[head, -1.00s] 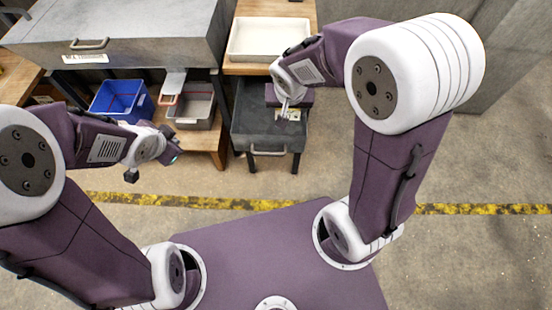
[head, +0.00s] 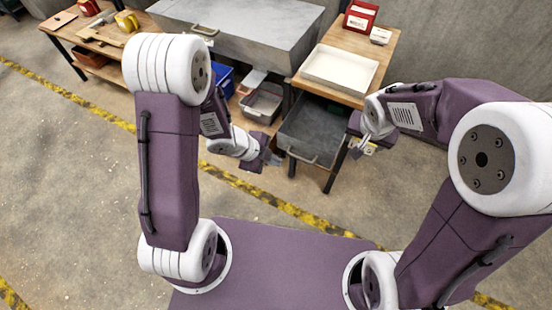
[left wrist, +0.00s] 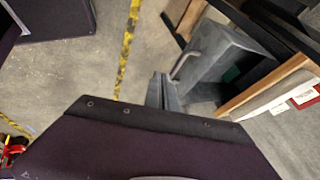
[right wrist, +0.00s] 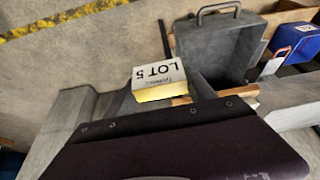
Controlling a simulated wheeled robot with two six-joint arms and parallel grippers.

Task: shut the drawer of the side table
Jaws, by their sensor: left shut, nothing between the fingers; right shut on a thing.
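The grey drawer (head: 318,130) of the side table (head: 381,52) stands pulled out toward me below the wooden top. Its front carries a bar handle (head: 317,160). The drawer also shows in the left wrist view (left wrist: 222,62) and the right wrist view (right wrist: 212,52). My left gripper (head: 272,160) is shut and empty, left of the drawer front; in the left wrist view its fingertips (left wrist: 161,80) appear close to the handle (left wrist: 185,64), though contact is unclear. My right gripper (head: 360,152) is right of the drawer, shut on a white-and-yellow box marked LOT 5 (right wrist: 158,78).
A white tray (head: 340,70) and a red box (head: 360,16) are on the side table. Left of it stands a large grey bench (head: 250,25) with a grey bin (head: 262,104) and a blue bin (right wrist: 296,44) underneath. Open floor with a yellow line lies in front.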

